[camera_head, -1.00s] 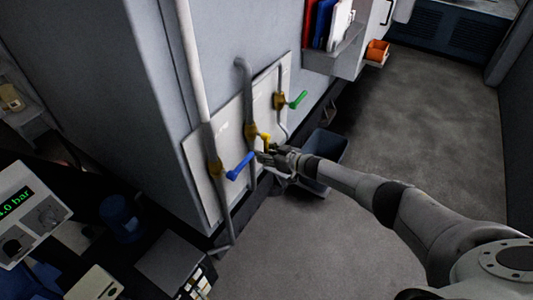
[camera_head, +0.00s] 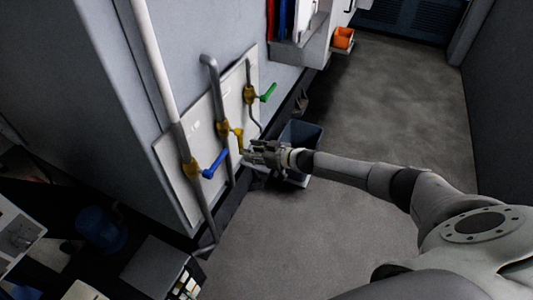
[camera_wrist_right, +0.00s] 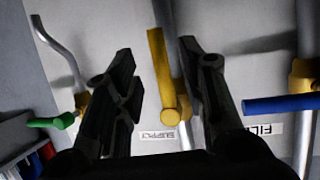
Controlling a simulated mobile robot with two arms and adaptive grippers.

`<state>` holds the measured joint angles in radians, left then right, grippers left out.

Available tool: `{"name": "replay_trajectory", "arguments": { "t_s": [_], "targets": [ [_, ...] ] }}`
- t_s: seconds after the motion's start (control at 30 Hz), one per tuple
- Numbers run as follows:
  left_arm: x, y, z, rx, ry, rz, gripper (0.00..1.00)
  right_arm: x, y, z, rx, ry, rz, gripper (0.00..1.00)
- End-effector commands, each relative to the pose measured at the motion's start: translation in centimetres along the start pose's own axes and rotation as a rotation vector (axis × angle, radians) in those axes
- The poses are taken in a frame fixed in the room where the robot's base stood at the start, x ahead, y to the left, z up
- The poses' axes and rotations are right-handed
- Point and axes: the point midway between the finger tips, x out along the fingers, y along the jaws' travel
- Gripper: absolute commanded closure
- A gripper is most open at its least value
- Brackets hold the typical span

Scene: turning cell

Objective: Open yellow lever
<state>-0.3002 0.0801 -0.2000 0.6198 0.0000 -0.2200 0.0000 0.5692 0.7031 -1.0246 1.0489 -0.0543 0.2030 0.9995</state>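The yellow lever (camera_head: 239,139) sits on the middle pipe of a white wall panel. In the right wrist view the yellow lever (camera_wrist_right: 159,65) stands nearly upright in the picture, its pivot end low and its free end up, between the two dark fingers. My right gripper (camera_wrist_right: 157,52) is open, with a visible gap on both sides of the lever. In the head view my right gripper (camera_head: 254,151) is close to the lever's lower end; contact cannot be told. My left gripper is not in view.
A blue lever (camera_head: 214,163) is on the nearer pipe and a green lever (camera_head: 268,93) on the farther one. A dark bin (camera_head: 300,134) stands on the floor behind my right wrist. A shelf with folders (camera_head: 299,50) is farther back. The floor at the right is clear.

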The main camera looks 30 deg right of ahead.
Motion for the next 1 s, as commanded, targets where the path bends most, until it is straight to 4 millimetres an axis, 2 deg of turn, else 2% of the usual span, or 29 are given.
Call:
{"name": "replay_trajectory", "arguments": {
  "t_s": [0.1,0.4,0.6,1.0],
  "targets": [
    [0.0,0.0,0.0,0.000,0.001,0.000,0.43,-1.9,0.1,0.1,0.001,-0.001,0.001,0.62],
    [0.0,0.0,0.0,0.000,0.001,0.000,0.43,-5.2,0.1,0.1,0.002,0.000,0.001,0.62],
    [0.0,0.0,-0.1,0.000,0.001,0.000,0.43,-5.9,0.0,0.0,0.001,0.000,0.000,0.62],
    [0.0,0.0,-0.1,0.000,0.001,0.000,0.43,-5.9,0.0,0.0,0.002,0.000,0.000,0.62]
  ]
}}
